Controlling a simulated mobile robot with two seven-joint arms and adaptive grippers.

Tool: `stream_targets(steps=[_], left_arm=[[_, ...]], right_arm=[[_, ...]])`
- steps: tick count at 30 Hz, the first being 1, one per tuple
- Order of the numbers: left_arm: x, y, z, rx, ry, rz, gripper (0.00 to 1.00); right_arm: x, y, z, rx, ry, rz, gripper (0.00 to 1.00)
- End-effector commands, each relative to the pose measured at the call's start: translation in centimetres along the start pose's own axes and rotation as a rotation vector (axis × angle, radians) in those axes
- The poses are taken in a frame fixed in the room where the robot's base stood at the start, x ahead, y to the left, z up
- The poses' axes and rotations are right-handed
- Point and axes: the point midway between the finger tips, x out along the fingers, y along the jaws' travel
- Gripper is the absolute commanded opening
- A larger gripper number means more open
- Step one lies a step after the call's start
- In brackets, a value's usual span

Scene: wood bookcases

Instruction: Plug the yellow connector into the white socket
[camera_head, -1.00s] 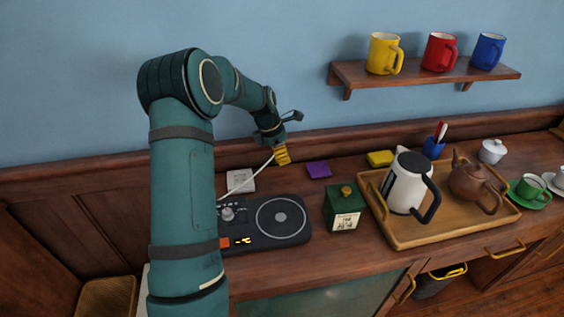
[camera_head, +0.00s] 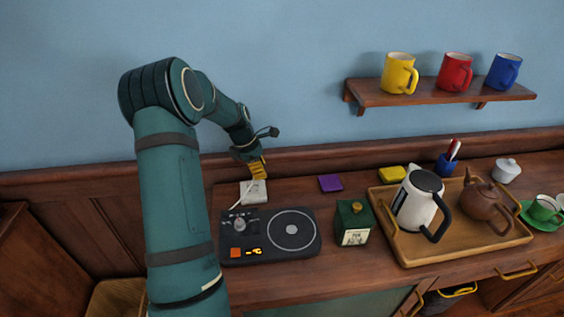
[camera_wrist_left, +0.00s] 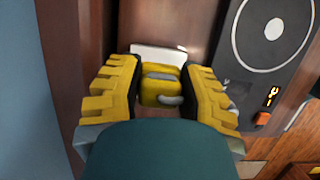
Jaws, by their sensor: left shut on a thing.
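The yellow connector (camera_wrist_left: 160,88) sits between the yellow-padded fingers of my left gripper (camera_wrist_left: 162,94), which is shut on it. In the head view the left gripper (camera_head: 258,170) is just above the white socket (camera_head: 254,192), near the back of the counter. The connector cannot be told apart from the yellow finger pads there. A pale cable (camera_head: 239,198) runs down to the left. In the wrist view the white socket (camera_wrist_left: 158,54) shows partly behind the connector, which hides its lower part. I cannot tell whether the two touch. My right gripper is not in view.
A black turntable-like device (camera_head: 270,247) lies in front of the socket. A green canister (camera_head: 354,223), a purple block (camera_head: 330,183) and a wooden tray (camera_head: 407,251) with kettle and teapot stand to the right. Mugs stand on a wall shelf (camera_head: 430,96).

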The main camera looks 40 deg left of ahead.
Motion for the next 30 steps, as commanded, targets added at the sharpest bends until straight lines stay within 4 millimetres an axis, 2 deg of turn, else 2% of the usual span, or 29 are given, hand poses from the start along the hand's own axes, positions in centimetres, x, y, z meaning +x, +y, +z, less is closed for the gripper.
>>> stream_targets(steps=[2, 5, 17, 23, 30], left_arm=[[-0.5, -0.1, -1.3, -0.003, 0.0, 0.001, 0.07], [-0.6, -0.2, -2.0, 0.0, 0.0, 0.001, 0.07], [-0.5, -0.2, -2.1, 0.001, 0.0, 0.001, 0.07], [0.2, -0.2, -2.4, 0.001, 0.0, 0.001, 0.07], [2.0, -0.2, -2.9, 0.001, 0.0, 0.0, 0.07]], right_arm=[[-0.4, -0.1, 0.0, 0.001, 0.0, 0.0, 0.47], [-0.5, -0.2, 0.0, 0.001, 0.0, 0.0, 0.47], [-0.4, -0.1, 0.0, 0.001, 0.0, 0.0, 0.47], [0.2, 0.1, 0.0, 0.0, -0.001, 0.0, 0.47], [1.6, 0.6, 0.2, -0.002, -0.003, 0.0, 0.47]])
